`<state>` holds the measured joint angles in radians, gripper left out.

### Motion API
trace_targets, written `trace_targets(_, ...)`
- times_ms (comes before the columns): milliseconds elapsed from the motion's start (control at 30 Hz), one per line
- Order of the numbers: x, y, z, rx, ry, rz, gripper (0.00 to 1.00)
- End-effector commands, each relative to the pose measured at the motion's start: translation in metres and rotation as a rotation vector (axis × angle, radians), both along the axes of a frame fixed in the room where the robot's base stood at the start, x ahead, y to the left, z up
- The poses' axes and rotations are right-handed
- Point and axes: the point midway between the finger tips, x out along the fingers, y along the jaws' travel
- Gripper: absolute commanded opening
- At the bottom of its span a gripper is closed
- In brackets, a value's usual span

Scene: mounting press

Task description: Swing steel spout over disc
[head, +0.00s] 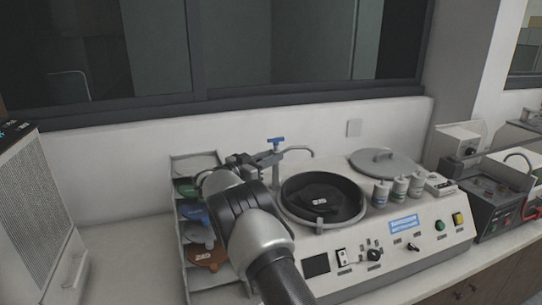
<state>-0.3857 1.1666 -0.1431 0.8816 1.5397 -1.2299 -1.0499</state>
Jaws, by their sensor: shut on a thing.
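The steel spout (298,148) is a thin bent tube on an upright post behind the bowl of the bench machine. A blue tap handle (277,140) sits on top of the post. The spout's arm points right, and its downturned tip is at the bowl's back edge in this view, not over the middle of the disc. The dark disc (330,206) lies in the round black bowl and bears a small white label. My gripper (274,157) comes from the left and is shut on the steel spout near its post, below the blue handle. The exact finger contact is too small to see.
A rack (181,232) of coloured discs stands left of the machine, partly behind my arm. A round grey lid (383,162) and several white bottles (398,189) are right of the bowl. A wall is close behind. Another instrument (490,205) stands at right.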

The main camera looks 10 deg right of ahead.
Motion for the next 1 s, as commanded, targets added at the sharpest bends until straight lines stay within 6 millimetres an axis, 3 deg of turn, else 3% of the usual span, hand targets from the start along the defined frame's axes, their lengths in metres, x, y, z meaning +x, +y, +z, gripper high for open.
trace_targets(433,0.001,-0.001,0.004,-0.002,-0.006,-0.005,0.0)
trace_targets(467,0.001,-0.001,0.004,-0.002,-0.007,-0.005,0.27)
trace_targets(533,0.001,-0.001,0.004,-0.002,-0.007,-0.005,0.35)
trace_targets(833,0.0,0.001,0.002,-0.001,-0.003,-0.006,0.35)
trace_targets(1000,-0.011,0.016,0.001,-0.001,-0.002,-0.005,0.35)
